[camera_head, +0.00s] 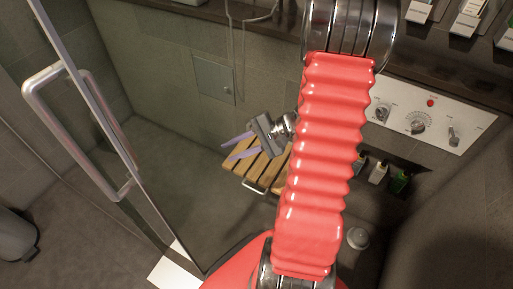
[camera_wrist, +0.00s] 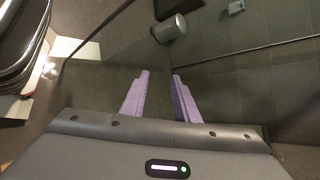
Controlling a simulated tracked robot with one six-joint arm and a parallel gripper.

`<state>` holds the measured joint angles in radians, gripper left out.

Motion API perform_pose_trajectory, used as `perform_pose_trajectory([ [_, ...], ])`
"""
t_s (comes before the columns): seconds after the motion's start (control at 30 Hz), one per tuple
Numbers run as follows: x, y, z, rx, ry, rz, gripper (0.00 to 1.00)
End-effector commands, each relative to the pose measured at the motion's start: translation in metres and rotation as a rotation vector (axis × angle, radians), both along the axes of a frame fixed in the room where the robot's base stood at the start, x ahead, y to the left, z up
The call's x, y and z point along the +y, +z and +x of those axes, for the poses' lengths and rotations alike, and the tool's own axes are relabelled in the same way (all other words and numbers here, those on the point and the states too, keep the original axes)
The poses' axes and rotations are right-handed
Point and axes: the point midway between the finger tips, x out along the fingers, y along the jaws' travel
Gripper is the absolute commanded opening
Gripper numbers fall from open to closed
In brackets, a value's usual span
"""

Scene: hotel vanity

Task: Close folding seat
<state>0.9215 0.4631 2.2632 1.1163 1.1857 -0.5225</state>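The folding seat (camera_head: 248,172) has light wooden slats and is folded down, sticking out from the wall of the shower. A small pale bar (camera_head: 253,187) shows at its front edge. My red arm hides the seat's right part. My gripper (camera_head: 228,150) is just above the slats at the seat's left side, as seen in the head view; I cannot tell whether it touches them. Its two purple fingers are apart with nothing between them. In the wrist view my gripper (camera_wrist: 158,78) also shows open and empty; the seat is hardly visible there.
A glass door with a metal handle (camera_head: 75,130) stands at the left. A control panel (camera_head: 430,115) with knobs is on the right wall. Several bottles (camera_head: 378,172) stand below it. A bin (camera_wrist: 170,28) shows in the wrist view. The floor left of the seat is clear.

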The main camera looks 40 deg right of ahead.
Motion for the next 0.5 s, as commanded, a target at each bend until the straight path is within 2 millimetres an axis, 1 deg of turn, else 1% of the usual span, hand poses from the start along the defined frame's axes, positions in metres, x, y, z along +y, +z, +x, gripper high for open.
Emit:
perform_pose_trajectory([
  [0.03, -0.011, -0.009, 0.0, -0.001, -0.051, 0.032, 0.28],
  [0.27, -0.063, -0.044, 0.0, -0.033, -0.281, 0.15, 0.28],
  [0.5, -0.121, -0.088, -0.014, -0.067, -0.539, 0.249, 0.28],
])
